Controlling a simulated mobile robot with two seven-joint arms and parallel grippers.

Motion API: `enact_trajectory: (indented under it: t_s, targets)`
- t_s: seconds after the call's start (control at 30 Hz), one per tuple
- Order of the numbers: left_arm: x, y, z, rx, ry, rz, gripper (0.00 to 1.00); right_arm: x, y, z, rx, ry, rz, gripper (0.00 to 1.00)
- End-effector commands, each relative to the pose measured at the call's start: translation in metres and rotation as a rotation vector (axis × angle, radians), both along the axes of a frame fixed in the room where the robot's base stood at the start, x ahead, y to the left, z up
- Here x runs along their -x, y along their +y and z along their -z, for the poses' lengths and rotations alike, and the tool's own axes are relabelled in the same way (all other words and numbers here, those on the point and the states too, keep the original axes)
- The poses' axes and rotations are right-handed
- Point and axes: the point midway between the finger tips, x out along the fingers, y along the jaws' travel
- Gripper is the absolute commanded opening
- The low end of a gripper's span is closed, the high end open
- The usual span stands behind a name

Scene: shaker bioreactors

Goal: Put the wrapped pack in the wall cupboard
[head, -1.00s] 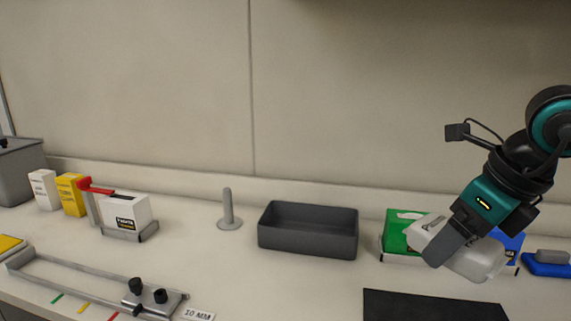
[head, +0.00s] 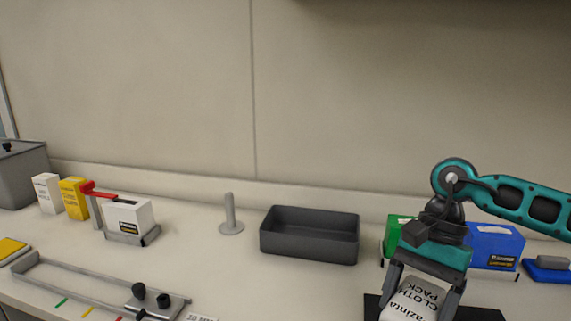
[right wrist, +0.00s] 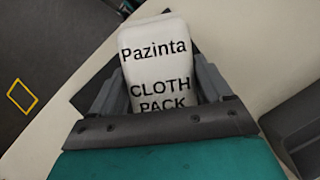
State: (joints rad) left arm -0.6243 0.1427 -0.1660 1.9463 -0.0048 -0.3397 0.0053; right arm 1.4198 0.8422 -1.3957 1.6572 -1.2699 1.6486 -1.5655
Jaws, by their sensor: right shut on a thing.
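The wrapped pack (head: 413,300) is a white, soft-edged block with black lettering, at the lower right of the head view. In the right wrist view the pack (right wrist: 158,72) reads "Pazinta CLOTH PACK". My right gripper (head: 420,296) is shut on it, one finger along each side. The pack is over the black mat (head: 480,313) near the bench front; I cannot tell how high above it. The wall cupboard is not clearly seen; only a dark edge (head: 450,3) shows at the top of the head view. My left gripper is not in view.
A dark grey open tray (head: 308,250) stands left of my right gripper. Green (head: 394,235) and blue (head: 494,247) boxes stand behind my arm. A grey peg (head: 230,212) and white box (head: 130,217) are further left. The wall above the bench is clear.

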Motion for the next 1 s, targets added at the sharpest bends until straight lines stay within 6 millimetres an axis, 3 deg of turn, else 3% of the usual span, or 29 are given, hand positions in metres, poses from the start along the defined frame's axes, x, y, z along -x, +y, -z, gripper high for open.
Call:
enact_trajectory:
  t_s: [0.2,0.4,0.6,1.0]
  targets:
    - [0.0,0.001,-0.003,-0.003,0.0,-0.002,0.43,0.003,0.003,0.021,0.003,-0.001,-0.407,0.47]
    - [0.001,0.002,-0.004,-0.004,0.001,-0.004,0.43,0.006,0.002,0.036,0.001,-0.002,-0.654,0.47]
    - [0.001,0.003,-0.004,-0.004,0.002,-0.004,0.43,0.007,0.001,0.041,-0.002,-0.002,-0.741,0.47]
    - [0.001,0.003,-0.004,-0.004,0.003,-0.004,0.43,0.007,0.001,0.041,-0.002,-0.004,-0.745,0.47]
